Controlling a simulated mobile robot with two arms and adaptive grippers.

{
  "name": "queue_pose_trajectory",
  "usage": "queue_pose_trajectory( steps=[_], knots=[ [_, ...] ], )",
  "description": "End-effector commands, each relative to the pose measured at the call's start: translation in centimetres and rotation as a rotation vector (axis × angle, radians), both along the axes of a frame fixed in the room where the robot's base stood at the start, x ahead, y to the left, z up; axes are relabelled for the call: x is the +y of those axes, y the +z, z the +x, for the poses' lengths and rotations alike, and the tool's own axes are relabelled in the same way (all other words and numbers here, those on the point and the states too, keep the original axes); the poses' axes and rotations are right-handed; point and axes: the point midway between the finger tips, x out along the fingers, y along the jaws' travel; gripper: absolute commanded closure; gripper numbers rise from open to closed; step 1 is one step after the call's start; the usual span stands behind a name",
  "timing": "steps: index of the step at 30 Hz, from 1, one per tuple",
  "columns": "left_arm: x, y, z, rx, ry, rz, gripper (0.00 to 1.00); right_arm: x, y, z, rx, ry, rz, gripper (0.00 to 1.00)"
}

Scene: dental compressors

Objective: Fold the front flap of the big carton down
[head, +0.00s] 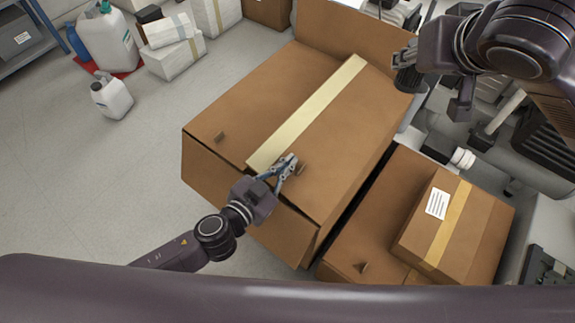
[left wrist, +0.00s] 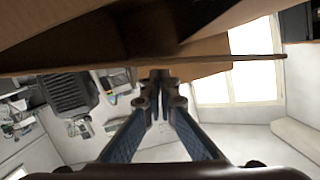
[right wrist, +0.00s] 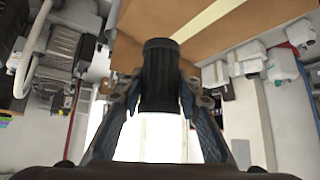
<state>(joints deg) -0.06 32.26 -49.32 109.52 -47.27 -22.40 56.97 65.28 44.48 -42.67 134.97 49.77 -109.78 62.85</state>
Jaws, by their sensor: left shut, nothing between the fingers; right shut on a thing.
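The big brown carton (head: 313,128) stands in the middle of the head view, with a pale tape strip (head: 305,115) along its top. Its back flap (head: 360,38) stands up at the far end. My left gripper (head: 292,160) is over the front part of the carton's top, close to the tape's near end. In the left wrist view its fingers (left wrist: 158,78) are together and empty, just under a cardboard edge (left wrist: 215,62). I cannot tell the front flap's exact angle. My right gripper (head: 405,65), at the carton's far right, is shut on a black cylindrical thing (right wrist: 160,75).
A smaller taped carton (head: 458,225) with a white label sits on another brown carton (head: 375,215) at the right. White canisters (head: 108,40) and white boxes (head: 172,45) stand at the back left. Grey floor (head: 90,180) is clear on the left. Equipment crowds the right side.

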Motion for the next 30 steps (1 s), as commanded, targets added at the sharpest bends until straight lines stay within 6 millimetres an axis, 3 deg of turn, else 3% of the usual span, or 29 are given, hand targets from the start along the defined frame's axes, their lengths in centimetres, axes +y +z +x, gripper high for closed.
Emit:
queue_pose_trajectory(
  steps=[14, 20, 30],
  knots=[
    [0.2, -0.7, 0.1, 0.005, 0.001, -0.005, 1.00, 0.0, -0.3, 0.0, -0.001, 0.000, 0.000, 0.94],
    [0.7, -2.9, 0.4, 0.074, 0.003, -0.106, 1.00, 0.0, -1.7, 0.0, -0.001, 0.000, 0.000, 0.94],
    [1.1, -5.0, 0.7, 0.164, 0.002, -0.242, 1.00, 0.0, -1.8, 0.0, -0.001, 0.000, 0.000, 0.94]
  ],
)
